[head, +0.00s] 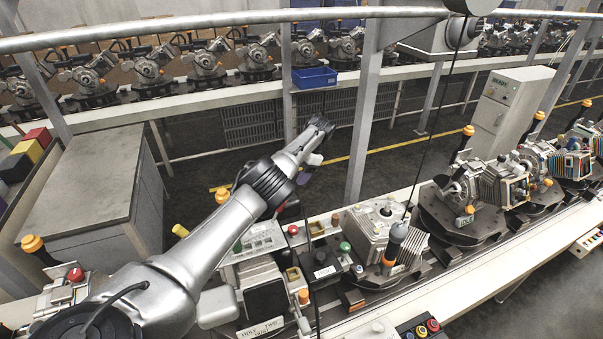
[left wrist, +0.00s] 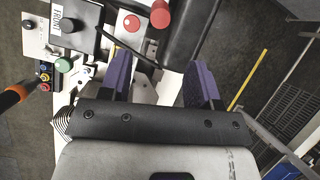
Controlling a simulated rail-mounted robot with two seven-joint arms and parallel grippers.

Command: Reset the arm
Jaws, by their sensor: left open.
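My left arm reaches in from the lower left of the head view, over the near conveyor. My left gripper (head: 304,175) is small and partly hidden by its own wrist there, with a purple finger pointing down. In the left wrist view the two purple fingers of the gripper (left wrist: 160,84) are spread apart, and I see nothing held between them. Part of a fixture panel with a red button (left wrist: 130,23) shows beyond them. My right gripper is in neither view.
The near conveyor (head: 465,270) carries several metal machine units, one a grey housing (head: 372,228). An orange-handled tool (head: 396,240) stands by it. A grey cabinet (head: 85,185) is at left, a blue bin (head: 314,77) on the far line. A post (head: 369,110) rises near the gripper.

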